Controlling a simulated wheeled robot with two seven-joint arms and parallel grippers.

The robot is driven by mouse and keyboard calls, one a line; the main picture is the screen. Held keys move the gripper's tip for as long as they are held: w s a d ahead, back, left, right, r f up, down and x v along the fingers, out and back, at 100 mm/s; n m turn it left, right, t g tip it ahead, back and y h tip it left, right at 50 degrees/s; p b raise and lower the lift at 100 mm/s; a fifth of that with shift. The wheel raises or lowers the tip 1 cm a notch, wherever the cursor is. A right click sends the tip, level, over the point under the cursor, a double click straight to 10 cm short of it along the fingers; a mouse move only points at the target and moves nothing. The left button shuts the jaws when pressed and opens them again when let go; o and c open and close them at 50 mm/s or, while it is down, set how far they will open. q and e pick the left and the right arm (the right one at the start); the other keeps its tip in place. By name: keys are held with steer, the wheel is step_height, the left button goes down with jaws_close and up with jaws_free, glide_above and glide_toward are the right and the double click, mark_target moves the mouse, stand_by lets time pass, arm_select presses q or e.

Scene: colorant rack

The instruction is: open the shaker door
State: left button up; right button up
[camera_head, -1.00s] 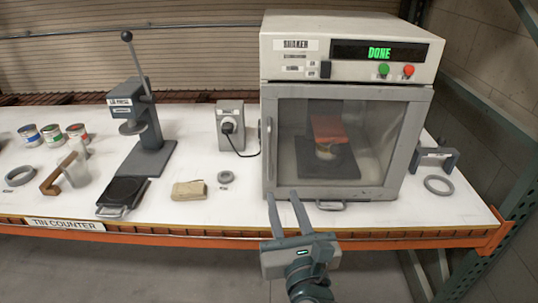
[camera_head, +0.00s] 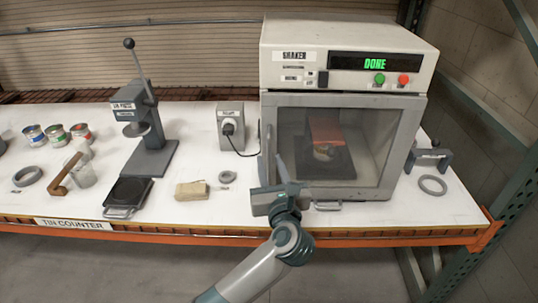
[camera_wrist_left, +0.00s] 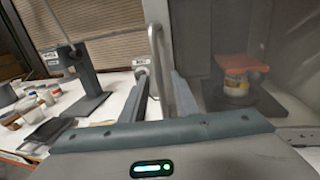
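The shaker (camera_head: 345,50) stands on the right of the counter, its display reading DONE. Its grey-framed glass door (camera_head: 385,150) is shut. The upright bar handle (camera_head: 269,142) is on the door's left edge; it also shows in the left wrist view (camera_wrist_left: 158,62). My left gripper (camera_head: 273,168) is in front of the door's lower left, fingers pointing toward the handle. In the left wrist view the fingers are apart, one on each side of the handle's lower part; contact cannot be told. Behind the glass is a can under a red plate (camera_head: 325,130). My right gripper is not in view.
A grey switch box (camera_head: 231,128) with a cable stands left of the shaker. A tin press (camera_head: 150,130), tan block (camera_head: 191,190) and small grey ring (camera_head: 227,177) are further left. A larger ring (camera_head: 433,185) lies right. The floor in front is free.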

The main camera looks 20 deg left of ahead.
arm_select(q)
steer(key=shift+x, duration=0.95)
jaws_close()
steer(key=shift+s, duration=0.15)
